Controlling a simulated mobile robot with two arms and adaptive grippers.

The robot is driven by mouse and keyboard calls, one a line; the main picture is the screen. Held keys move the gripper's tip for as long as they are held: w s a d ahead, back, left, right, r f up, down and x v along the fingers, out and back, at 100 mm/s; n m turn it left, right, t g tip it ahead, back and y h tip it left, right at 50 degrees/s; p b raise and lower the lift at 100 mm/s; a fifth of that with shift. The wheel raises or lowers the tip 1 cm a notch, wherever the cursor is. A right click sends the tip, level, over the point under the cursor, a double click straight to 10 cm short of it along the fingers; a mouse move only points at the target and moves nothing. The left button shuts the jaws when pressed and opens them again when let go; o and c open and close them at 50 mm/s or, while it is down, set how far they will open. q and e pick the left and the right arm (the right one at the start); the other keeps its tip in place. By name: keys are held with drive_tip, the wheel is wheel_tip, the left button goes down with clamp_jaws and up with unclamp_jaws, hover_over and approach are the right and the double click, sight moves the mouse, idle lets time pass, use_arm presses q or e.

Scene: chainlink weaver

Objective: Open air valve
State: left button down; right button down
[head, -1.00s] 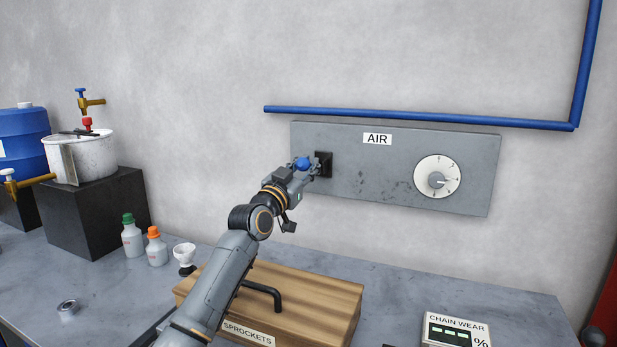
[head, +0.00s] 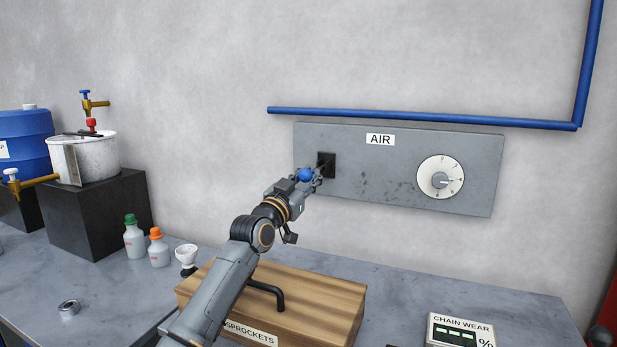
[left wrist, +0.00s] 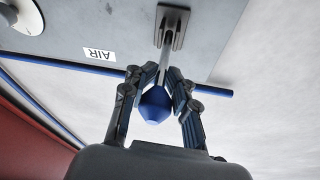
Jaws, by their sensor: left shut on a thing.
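The air valve is a lever with a blue knob (head: 305,175) on a black mount (head: 327,164) at the left end of the grey AIR panel (head: 400,165). My left gripper (head: 312,178) is shut on the blue knob. In the left wrist view the knob (left wrist: 156,104) sits between the two fingers, and its metal stem runs to the mount (left wrist: 172,27) on the panel. The stem sticks out from the panel. My right gripper is not in view.
A white dial (head: 440,177) is on the panel's right side, and a blue pipe (head: 420,116) runs above. Below stand a wooden SPROCKETS box (head: 320,290), two small bottles (head: 158,250) and a CHAIN WEAR display (head: 460,330). A white pot (head: 90,160) stands at left.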

use_arm(q)
drive_tip(key=shift+f, duration=0.5)
drive_tip(key=c, duration=1.2)
unclamp_jaws()
drive_tip(key=shift+o, duration=1)
drive_tip(key=shift+w+d+r, duration=0.1)
drive_tip(key=shift+r, duration=0.2)
drive_tip(key=v, duration=0.7)
drive_tip(key=shift+s, duration=0.25)
